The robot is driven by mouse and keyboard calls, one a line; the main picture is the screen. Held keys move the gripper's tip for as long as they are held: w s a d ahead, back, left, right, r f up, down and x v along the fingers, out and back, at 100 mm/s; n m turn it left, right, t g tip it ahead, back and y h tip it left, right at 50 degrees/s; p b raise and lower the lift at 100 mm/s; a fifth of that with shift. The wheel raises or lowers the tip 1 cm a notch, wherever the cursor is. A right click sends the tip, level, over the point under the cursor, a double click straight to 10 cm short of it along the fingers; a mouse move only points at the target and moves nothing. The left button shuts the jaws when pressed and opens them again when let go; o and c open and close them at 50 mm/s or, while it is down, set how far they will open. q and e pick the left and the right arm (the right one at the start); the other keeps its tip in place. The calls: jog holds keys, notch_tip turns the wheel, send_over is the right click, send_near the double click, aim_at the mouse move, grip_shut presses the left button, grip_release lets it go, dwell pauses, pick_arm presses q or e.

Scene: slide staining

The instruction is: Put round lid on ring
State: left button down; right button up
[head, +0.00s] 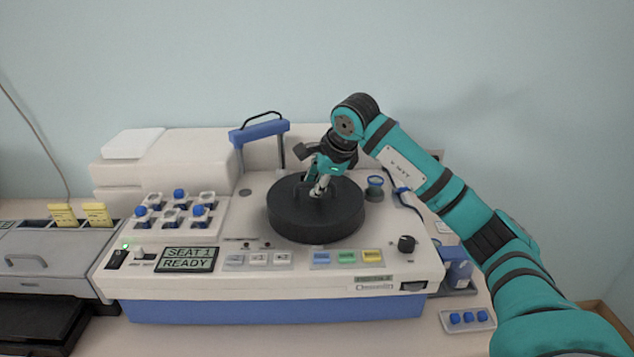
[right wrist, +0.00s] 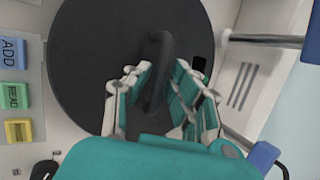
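The round lid (head: 290,213) is a thick black disc lying flat on the white staining machine, right of its middle. It fills much of the right wrist view (right wrist: 95,60), where its upright dark bar handle (right wrist: 160,70) shows. My right gripper (head: 319,190) reaches down over the lid's centre. Its fingers (right wrist: 160,85) stand on either side of the handle, with small gaps seeming to show, so it looks open around it. I cannot make out a separate ring; whatever lies under the lid is hidden. My left gripper is in neither view.
A blue-topped arch handle (head: 260,131) stands behind the lid, and a small blue-rimmed cup (head: 375,187) to its right. Several blue-capped bottles (head: 175,210) stand on the left. Coloured buttons (head: 346,257) and a black knob (head: 407,243) line the front panel.

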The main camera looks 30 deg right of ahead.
jog(key=shift+o, duration=0.5)
jog(key=shift+r, duration=0.15)
jog(key=b+v, duration=0.2)
jog(key=v, duration=1)
